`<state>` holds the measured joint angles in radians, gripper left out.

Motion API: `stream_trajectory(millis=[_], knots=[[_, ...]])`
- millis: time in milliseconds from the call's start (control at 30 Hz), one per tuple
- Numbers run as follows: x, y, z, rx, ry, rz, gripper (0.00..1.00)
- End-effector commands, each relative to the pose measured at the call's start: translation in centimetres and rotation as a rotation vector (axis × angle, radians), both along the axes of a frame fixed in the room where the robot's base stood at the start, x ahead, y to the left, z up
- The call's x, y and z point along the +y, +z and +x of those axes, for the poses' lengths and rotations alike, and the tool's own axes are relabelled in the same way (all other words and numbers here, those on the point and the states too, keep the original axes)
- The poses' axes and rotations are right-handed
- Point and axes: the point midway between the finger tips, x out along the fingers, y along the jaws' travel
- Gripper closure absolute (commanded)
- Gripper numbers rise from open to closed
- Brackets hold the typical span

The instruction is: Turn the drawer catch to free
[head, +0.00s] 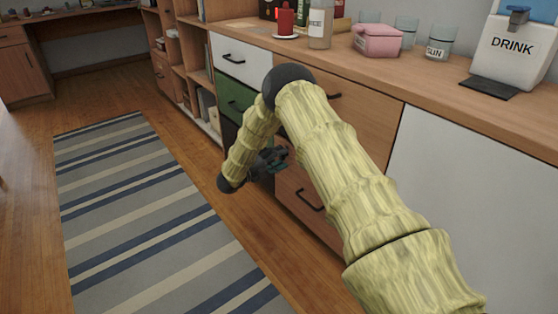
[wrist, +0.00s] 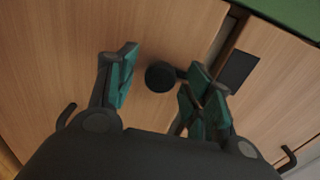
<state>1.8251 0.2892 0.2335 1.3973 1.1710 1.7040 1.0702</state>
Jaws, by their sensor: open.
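The drawer catch (wrist: 160,78) is a black round knob with a short bar pointing right in the wrist view, on a light wood front (wrist: 150,30). A dark rectangular plate (wrist: 239,70) sits on the neighbouring front, across the seam. My gripper (wrist: 158,66) is open, with teal-padded fingers on either side of the catch. The right finger overlaps the bar's end; I cannot tell whether it touches. In the head view my gripper (head: 274,160) is low by the cabinet fronts, and I cannot make out the catch there.
Black handles (wrist: 66,116) stick out of the wood fronts. A green drawer (head: 232,98) and a white drawer (head: 240,60) are left of my arm. The countertop (head: 455,92) holds a pink box (head: 377,42), jars and a drink dispenser (head: 512,45). A striped rug (head: 140,215) lies on clear floor.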

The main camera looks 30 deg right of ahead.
Motion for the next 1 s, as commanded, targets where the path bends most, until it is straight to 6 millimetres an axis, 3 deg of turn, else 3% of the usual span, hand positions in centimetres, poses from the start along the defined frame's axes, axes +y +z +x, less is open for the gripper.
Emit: stream_trajectory(millis=[167,433,767,1000], knots=[[0.0,0.01,0.0,0.0,0.0,0.0,0.49],[0.02,-0.01,0.0,0.0,0.0,0.0,0.95],[0.03,0.1,-0.02,0.03,0.0,-0.001,0.96],[0.05,0.34,-0.03,0.155,0.001,-0.01,0.96]])
